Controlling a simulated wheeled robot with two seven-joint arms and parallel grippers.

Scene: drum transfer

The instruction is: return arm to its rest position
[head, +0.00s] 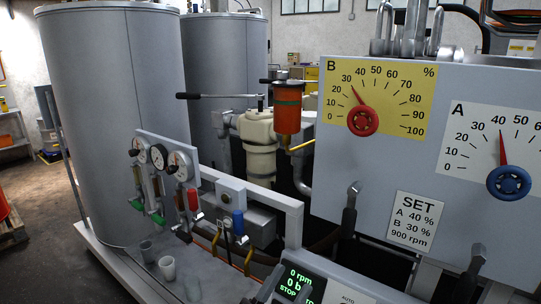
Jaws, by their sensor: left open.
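I cannot make out either of my grippers or arms in the head view, so how they stand does not show. A grey control cabinet (300,190) fills the right side. Its yellow dial plate B (405,95) has a red knob (362,119) with its pointer near 30. Its white dial plate A (470,125) has a blue knob (508,182) with its pointer near 40. A SET label (416,220) reads A 40 %, B 30 %, 900 rpm. A display (292,283) at the bottom reads 0 rpm and STOP.
Two tall grey tanks (115,120) stand at the left. Gauges (158,157), a red-handled valve (192,200) and a blue-handled valve (238,222) sit on a frame. An orange cylinder (288,110) stands behind. Small grey cups (167,268) sit on the low ledge. Floor shows at far left.

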